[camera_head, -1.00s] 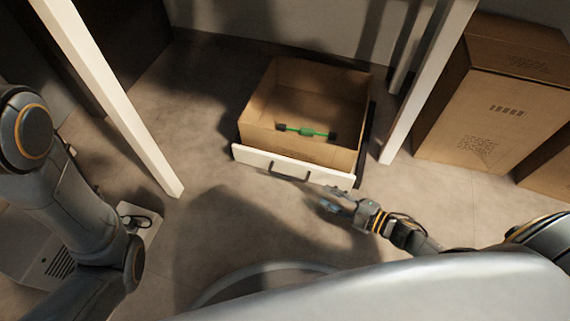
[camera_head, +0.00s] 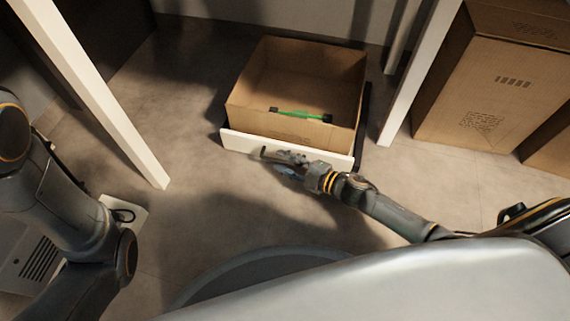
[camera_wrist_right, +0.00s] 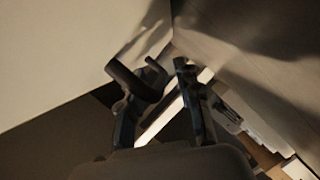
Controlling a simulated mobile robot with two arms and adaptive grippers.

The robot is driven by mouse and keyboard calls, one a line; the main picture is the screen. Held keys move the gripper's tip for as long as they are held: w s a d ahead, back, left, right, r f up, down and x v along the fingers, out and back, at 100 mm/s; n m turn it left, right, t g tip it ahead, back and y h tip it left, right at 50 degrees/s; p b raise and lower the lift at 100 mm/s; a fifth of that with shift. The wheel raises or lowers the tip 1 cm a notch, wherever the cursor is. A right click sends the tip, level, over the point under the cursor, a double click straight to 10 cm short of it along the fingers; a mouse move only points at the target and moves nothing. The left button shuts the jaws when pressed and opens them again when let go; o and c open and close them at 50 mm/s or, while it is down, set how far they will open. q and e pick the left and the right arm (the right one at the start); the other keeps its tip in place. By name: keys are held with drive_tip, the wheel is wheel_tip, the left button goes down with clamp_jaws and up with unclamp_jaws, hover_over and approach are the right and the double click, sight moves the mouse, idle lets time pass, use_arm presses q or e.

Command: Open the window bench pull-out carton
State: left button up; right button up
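The pull-out carton (camera_head: 300,80) is an open-topped brown box standing out on the floor in the head view. Its white front panel (camera_head: 245,143) carries a dark bar handle (camera_head: 264,152). My right gripper (camera_head: 277,158) is at this handle, hiding most of it. In the right wrist view, the two fingers of my right gripper (camera_wrist_right: 163,85) stand apart, with the dark handle (camera_wrist_right: 132,80) close to the left finger. I cannot tell whether they touch. My left arm shows at the left of the head view, but its gripper is out of view.
A green object (camera_head: 300,115) with dark ends lies inside the carton. White bench legs (camera_head: 100,105) (camera_head: 415,75) stand on both sides. Closed cartons (camera_head: 490,85) stand at the right. The floor before the panel is clear apart from my right arm.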

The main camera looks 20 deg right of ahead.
drive_tip(key=shift+w, duration=0.1)
clamp_jaws()
